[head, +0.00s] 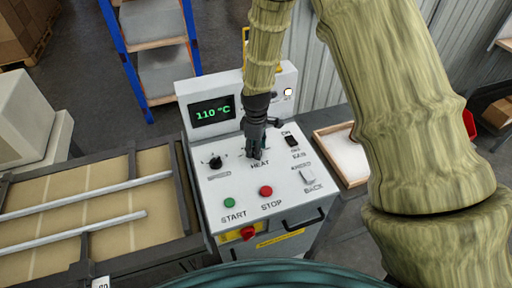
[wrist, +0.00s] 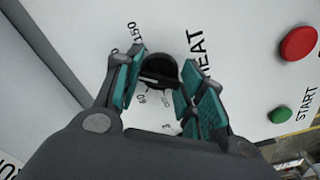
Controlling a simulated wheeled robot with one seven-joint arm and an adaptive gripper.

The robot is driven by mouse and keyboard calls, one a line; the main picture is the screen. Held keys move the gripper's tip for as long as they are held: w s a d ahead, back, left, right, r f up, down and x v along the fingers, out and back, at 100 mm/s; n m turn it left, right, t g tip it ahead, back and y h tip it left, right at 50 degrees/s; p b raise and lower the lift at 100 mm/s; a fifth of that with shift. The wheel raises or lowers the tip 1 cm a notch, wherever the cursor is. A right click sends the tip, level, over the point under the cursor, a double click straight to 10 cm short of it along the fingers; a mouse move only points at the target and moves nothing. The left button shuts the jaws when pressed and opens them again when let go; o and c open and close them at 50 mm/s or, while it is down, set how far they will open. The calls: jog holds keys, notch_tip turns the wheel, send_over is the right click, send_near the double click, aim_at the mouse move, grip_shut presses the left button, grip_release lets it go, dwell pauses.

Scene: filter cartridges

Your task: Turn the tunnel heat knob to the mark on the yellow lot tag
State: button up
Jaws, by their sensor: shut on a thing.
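The black heat knob (wrist: 160,70) sits on the white control panel, above the word HEAT in the head view. My gripper (wrist: 163,62) is shut on the heat knob, with a teal finger pad on each side of it. In the head view my gripper (head: 257,153) points down and hides most of the knob. Scale numbers, 150 among them, show around the knob in the wrist view.
The speed knob (head: 215,162) is left of my gripper. A green start button (head: 229,202), a red stop button (head: 266,191) and the on switch (head: 292,141) are close by. A conveyor (head: 60,220) with metal rails lies left, a wooden tray (head: 343,160) right.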

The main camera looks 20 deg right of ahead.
jog(key=shift+m, duration=0.3)
jog(key=o, duration=1)
jog(key=shift+r, duration=0.15)
notch_tip(320, 180, up, 12)
jog(key=shift+f, duration=0.1)
dwell(0.3)
